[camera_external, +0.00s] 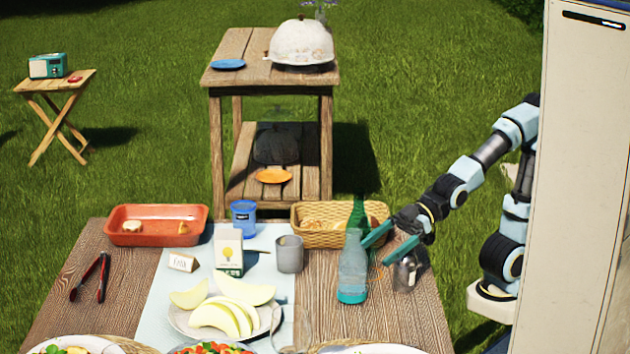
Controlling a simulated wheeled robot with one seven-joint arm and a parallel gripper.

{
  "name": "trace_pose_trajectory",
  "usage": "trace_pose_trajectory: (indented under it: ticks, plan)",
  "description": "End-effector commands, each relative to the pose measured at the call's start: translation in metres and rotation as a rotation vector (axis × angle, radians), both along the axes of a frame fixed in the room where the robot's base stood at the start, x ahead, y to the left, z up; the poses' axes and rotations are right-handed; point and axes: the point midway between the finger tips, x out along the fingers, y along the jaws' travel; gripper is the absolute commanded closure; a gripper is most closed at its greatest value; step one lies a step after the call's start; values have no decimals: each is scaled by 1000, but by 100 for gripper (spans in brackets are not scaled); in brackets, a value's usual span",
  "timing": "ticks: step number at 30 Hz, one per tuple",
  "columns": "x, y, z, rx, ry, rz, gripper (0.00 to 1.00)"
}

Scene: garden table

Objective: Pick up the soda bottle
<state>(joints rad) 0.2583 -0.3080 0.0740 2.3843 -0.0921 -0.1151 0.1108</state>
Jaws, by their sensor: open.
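A clear bluish bottle (352,268) with a teal lower part stands upright on the wooden table. A green bottle (357,216) stands behind it, its lower part hidden; no label shows which one is the soda bottle. My gripper (375,253) reaches in from the right with its two teal fingers spread apart. The fingertips are just right of the clear bottle's upper half, pointing at it. Nothing shows between the fingers, and whether a tip touches the bottle is not clear.
A see-through vessel (406,272) stands close under my gripper. A bread basket (318,234) is behind the bottles. A grey mug (289,254), a carton (229,251) and a plate of melon (180,322) are to the left.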

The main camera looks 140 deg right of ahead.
Motion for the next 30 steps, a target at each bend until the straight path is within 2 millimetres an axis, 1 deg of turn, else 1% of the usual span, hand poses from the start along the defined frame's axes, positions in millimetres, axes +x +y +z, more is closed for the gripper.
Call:
trace_pose_trajectory:
  ticks: [1,3,10,18,22,28,30]
  plan:
    - [9,-2,-9,0,2,0,0]
    - [17,-3,-11,0,2,0,0]
    - [31,-7,-15,1,2,1,0]
    - [65,-17,-29,1,1,0,0]
    - [71,-18,-30,1,1,0,0]
    - [71,-18,-29,1,0,0,0]
    - [71,-18,-29,1,1,0,8]
